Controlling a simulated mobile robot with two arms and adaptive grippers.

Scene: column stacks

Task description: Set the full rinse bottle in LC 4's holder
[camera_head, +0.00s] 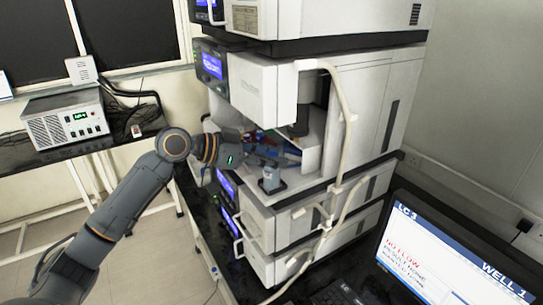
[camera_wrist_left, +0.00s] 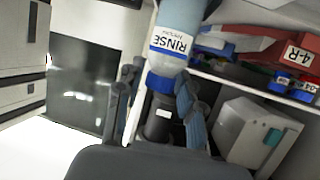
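The rinse bottle (camera_wrist_left: 172,42) has a pale body, a "RINSE" label, a blue collar and a dark cap in the left wrist view. In the head view a small grey-blue bottle (camera_head: 271,180) is upright at the front edge of the instrument's open bay. My left gripper (camera_head: 266,160) is at its top. In the left wrist view my left gripper's fingers (camera_wrist_left: 158,90) lie on both sides of the collar and cap; whether they press on them is unclear. The base of the bottle and any holder around it cannot be made out. My right gripper is not in view.
A shelf inside the bay carries red and blue parts, one tagged "4-R" (camera_wrist_left: 298,53). A monitor (camera_head: 450,255) stands at the lower right. A grey box unit (camera_head: 65,118) is on the left bench.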

